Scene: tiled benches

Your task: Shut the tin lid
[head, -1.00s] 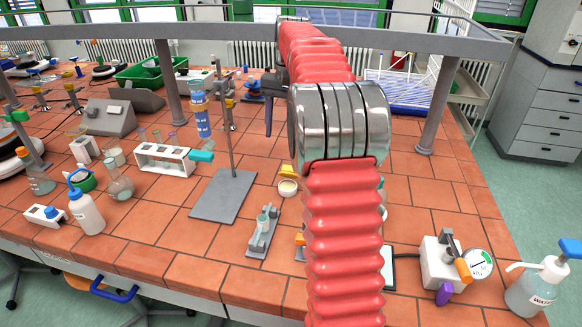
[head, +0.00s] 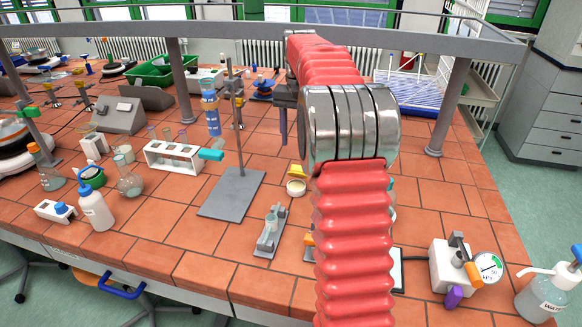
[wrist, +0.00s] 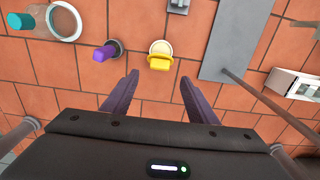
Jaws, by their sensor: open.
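The tin is a small round cream pot (head: 296,189) on the tiles, right of the stand's grey base plate. Its yellow lid (head: 297,170) stands raised at the tin's far side, so the tin is open. In the wrist view the tin's cream rim (wrist: 160,46) shows just beyond the fingertips, with the yellow lid (wrist: 159,63) on the near side of it. My gripper (wrist: 157,83) is open and empty, its two dark fingers apart and pointing toward the lid without visible contact. In the head view my arm hides most of the gripper; only a dark finger shows.
The stand's base plate (head: 231,194) and upright rod are close left of the tin. In the wrist view a purple-handled object (wrist: 106,51) sits left of the tin. A white test-tube rack (head: 172,158) stands farther left. A gauge device (head: 452,265) is at right.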

